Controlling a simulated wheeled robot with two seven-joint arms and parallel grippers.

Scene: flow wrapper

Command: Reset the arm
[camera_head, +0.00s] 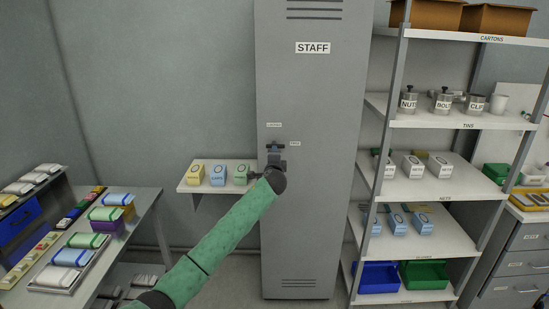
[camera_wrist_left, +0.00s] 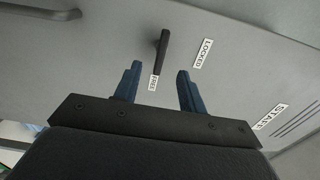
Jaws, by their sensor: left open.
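A tall grey locker (camera_head: 312,90) marked STAFF stands in the middle of the head view. My left arm comes up from the lower left, and its left gripper (camera_head: 275,150) is in front of the locker door. In the left wrist view the two blue fingers of the gripper (camera_wrist_left: 159,68) are apart with nothing held. A dark lever handle (camera_wrist_left: 163,46) on the door shows just beyond the fingertips, its lower end by the FREE label (camera_wrist_left: 155,82). The LOCKED label (camera_wrist_left: 203,53) is to its right. In the head view my gripper largely hides the handle.
A small wall shelf (camera_head: 187,187) with several small boxes is left of the locker, close to my forearm. A shelving rack (camera_head: 450,122) with tins, boxes and bins stands at right. A work table (camera_head: 140,210) with wrapped packs is at left.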

